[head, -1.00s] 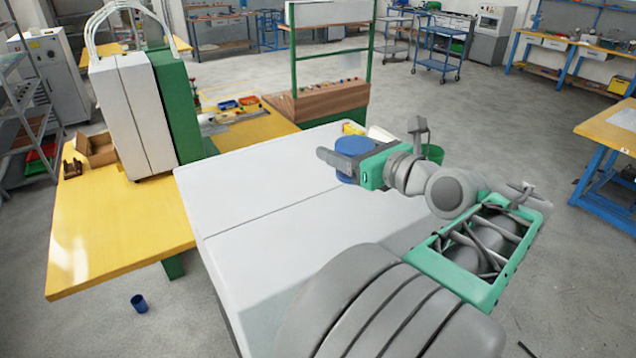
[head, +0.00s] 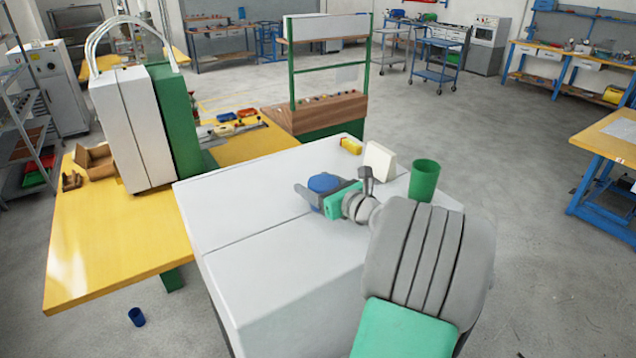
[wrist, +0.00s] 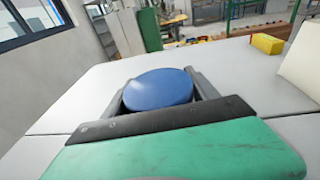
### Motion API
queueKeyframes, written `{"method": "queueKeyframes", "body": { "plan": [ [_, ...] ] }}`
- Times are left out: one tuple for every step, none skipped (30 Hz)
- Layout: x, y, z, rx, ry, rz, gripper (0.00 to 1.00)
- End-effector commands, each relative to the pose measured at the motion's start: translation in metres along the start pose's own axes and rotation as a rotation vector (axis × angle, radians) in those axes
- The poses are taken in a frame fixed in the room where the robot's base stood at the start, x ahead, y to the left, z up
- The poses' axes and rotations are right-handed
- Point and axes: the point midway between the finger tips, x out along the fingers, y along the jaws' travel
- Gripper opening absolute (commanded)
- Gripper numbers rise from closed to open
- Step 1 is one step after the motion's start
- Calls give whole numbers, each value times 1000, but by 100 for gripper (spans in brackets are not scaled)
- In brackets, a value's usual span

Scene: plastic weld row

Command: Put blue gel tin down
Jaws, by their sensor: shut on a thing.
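The blue gel tin (head: 323,182) is a round blue tin, held between the fingers of my gripper (head: 312,193) at the white tabletop's far half. In the wrist view the tin's blue lid (wrist: 158,90) shows upright between the two grey fingers (wrist: 160,97). My gripper is shut on it. The tin is low, at or close to the white table (head: 250,185); its base is hidden, so I cannot tell whether it touches.
A green cup (head: 424,180), a cream block (head: 380,160) and a yellow block (head: 351,146) stand at the table's far right. A white and green machine (head: 135,130) stands left on a yellow table (head: 110,240). The table's left part is clear.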

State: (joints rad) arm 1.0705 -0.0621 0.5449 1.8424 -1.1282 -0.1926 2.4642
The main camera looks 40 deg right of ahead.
Motion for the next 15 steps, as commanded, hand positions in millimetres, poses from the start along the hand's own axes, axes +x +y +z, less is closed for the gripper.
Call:
{"method": "queueKeyframes", "body": {
  "plan": [
    [0, 0, 1, -1, -1, 0, 11],
    [0, 0, 1, -1, -1, 0, 11],
    [0, 0, 0, -1, -1, 0, 11],
    [0, 0, -1, 0, -1, 0, 11],
    [0, 0, -2, 0, -1, 0, 11],
    [0, 0, -3, 1, 1, 0, 69],
    [0, 0, -3, 1, 0, 0, 71],
    [0, 0, -3, 1, 0, 0, 73],
    [0, 0, -3, 1, 0, 0, 77],
    [0, 0, -3, 1, 1, 0, 79],
    [0, 0, -3, 1, 1, 0, 82],
    [0, 0, -3, 1, 1, 0, 85],
    [0, 0, -3, 1, 1, 0, 87],
    [0, 0, -3, 1, 1, 0, 90],
    [0, 0, -3, 1, 1, 0, 90]
  ]
}}
